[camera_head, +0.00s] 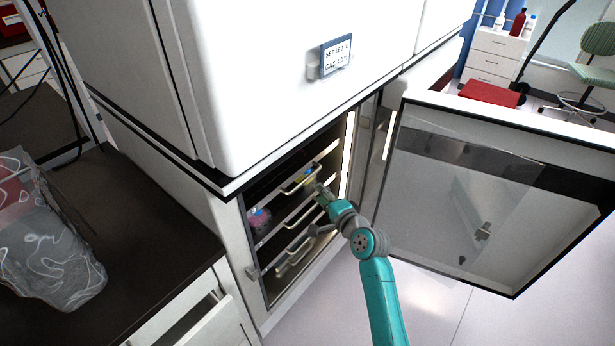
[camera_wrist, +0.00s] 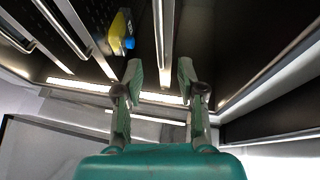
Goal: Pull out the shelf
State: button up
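The open cabinet holds several pull-out shelves with pale bar handles. The upper shelf's handle (camera_head: 300,181) and a middle handle (camera_head: 304,214) show in the head view, with a lower handle (camera_head: 294,252) beneath. My gripper (camera_head: 319,190) is at the cabinet opening, close to the upper shelf's right side. In the wrist view my gripper (camera_wrist: 160,75) has its two fingers apart with nothing held. A pale metal bar (camera_wrist: 165,35) runs between and beyond the fingertips; I cannot tell which shelf part it is, or whether the fingers touch it.
The cabinet door (camera_head: 450,215) stands open on the right. A yellow and blue item (camera_wrist: 121,33) lies on a shelf left of the fingers. A pink and blue container (camera_head: 259,221) is inside at left. A dark counter (camera_head: 130,235) with a bag (camera_head: 50,250) stands left.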

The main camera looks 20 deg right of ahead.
aim_at(307, 178)
jog(key=x, duration=1)
grip_shut()
